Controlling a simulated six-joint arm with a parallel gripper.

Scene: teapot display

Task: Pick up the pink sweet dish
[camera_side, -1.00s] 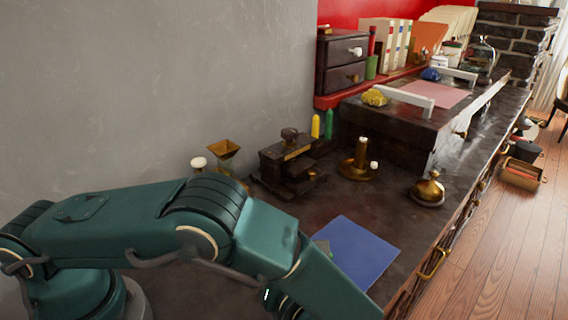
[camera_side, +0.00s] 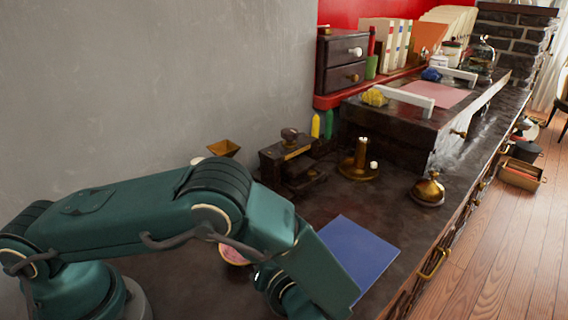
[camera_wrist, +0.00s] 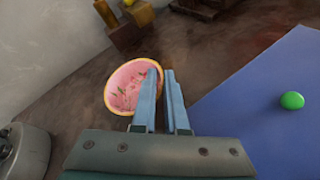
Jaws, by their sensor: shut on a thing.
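The pink sweet dish (camera_wrist: 124,88) is a round bowl with a pale yellow rim and a flowery pink inside. It is left of centre in the wrist view. My gripper (camera_wrist: 163,72) is shut on its right-hand rim, with one finger over the inside and the other outside. In the side view, part of the dish (camera_side: 235,253) shows beneath my arm, and the fingertips are hidden behind the arm. I cannot tell whether the dish touches the dark counter.
A blue sheet (camera_side: 358,254) lies to the right, with a green ball (camera_wrist: 292,100) on it. A dark stamp-like press (camera_side: 287,160), a brass candle holder (camera_side: 358,168) and a brass bell (camera_side: 428,190) stand farther back. A grey wall (camera_side: 150,90) bounds the left.

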